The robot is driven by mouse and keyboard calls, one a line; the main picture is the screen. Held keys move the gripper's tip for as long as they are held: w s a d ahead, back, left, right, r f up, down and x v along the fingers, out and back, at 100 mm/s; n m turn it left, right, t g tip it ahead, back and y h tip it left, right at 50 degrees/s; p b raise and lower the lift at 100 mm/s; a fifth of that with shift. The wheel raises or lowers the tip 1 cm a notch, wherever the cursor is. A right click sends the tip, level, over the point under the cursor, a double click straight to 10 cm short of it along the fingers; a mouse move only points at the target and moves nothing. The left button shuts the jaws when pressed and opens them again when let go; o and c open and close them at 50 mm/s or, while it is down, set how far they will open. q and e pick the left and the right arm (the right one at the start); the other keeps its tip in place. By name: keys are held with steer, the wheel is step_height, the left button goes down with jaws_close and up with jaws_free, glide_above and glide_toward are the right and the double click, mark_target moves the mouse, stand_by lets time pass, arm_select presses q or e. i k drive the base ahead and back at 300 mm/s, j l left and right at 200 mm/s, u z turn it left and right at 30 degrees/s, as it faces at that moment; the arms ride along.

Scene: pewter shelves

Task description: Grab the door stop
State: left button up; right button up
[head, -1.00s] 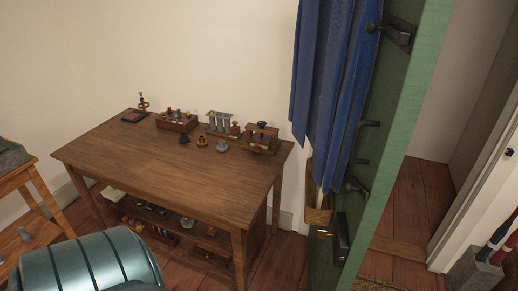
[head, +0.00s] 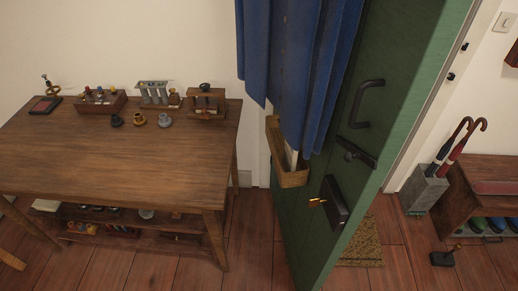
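A small dark block with a short upright handle (head: 443,258) stands on the wooden floor at the lower right. It looks like the door stop, but it is small in the picture. It stands in front of the low shoe bench, to the right of the open green door (head: 400,100), and nothing touches it from above. Neither of my grippers shows in the head view.
The door stands open with a blue coat (head: 300,60) and a basket (head: 287,160) on it. A mat (head: 362,244) lies by its foot. An umbrella stand (head: 423,188) and shoe bench (head: 490,175) are at right. A wooden table (head: 110,160) fills the left.

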mark_target(438, 259)
steer(key=z, duration=1.85)
steer(key=i+l+u, duration=0.25)
steer(key=i+l, duration=0.4)
steer(key=i, duration=0.25)
steer(key=i+l+u, duration=0.25)
steer(key=i+l, duration=0.6)
steer(key=i+l+u, duration=0.2)
steer(key=i+l, duration=0.6)
steer(key=l, duration=0.2)
